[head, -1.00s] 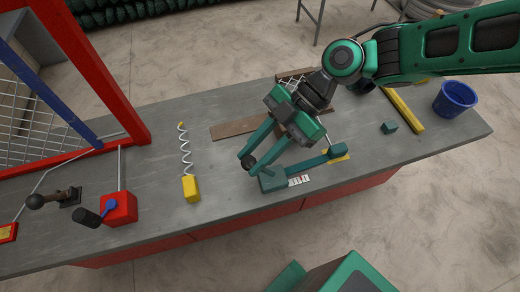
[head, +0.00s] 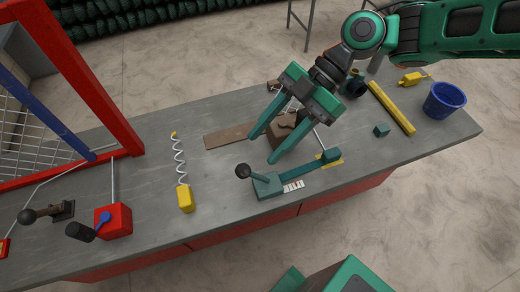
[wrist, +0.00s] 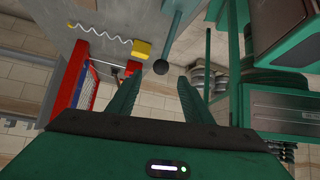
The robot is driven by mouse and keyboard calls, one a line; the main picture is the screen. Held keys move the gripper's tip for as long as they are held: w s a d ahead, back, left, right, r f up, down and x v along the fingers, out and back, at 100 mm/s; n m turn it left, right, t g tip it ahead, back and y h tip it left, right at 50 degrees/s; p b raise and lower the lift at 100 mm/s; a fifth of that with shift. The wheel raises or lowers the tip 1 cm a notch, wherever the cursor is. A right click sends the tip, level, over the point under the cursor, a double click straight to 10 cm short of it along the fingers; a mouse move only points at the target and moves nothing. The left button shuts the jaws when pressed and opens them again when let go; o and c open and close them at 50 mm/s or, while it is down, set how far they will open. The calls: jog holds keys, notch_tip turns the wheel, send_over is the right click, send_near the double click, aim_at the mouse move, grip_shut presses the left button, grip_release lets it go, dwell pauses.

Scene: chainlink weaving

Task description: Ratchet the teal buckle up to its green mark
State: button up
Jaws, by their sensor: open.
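The teal buckle (head: 267,187) sits near the front edge of the bench. Its short lever ends in a black ball knob (head: 243,171) and leans left. A teal strap (head: 302,170) runs from the buckle up right to a teal block on a yellow plate. A small white scale (head: 293,186) with dark and red marks lies beside the buckle; I cannot make out a green mark. My gripper (head: 262,150) is open and empty, above and to the right of the knob, apart from it. In the wrist view the knob (wrist: 160,67) shows beyond the gap between my fingertips.
A yellow block on a coiled spring (head: 185,198) and a red box with a black-handled crank (head: 113,220) stand left. A brown plank (head: 229,136) and brown block lie behind. A yellow bar (head: 391,107), small teal cube (head: 381,131) and blue bucket (head: 444,100) are right.

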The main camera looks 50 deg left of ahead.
jog(key=shift+v, duration=1.9)
jog(key=shift+w+d, duration=0.1)
jog(key=c, duration=0.8)
jog(key=shift+w+d+f+m, duration=0.2)
jog(key=shift+d+f+m, duration=0.05)
jog(key=shift+m, duration=0.45)
grip_shut()
jog(key=w+d+f+m+g+y, duration=0.1)
jog(key=w+d+f+m+y, duration=0.2)
jog(key=m, duration=0.6)
jog(key=m+g+y, duration=0.1)
jog(key=m+y, duration=0.1)
jog(key=m, duration=1)
send_over(257, 175)
jog(key=w+d, duration=0.2)
jog(key=w, duration=0.1)
notch_tip(257, 175, down, 4)
jog(key=shift+s+a, duration=0.3)
jog(key=shift+s, duration=0.25)
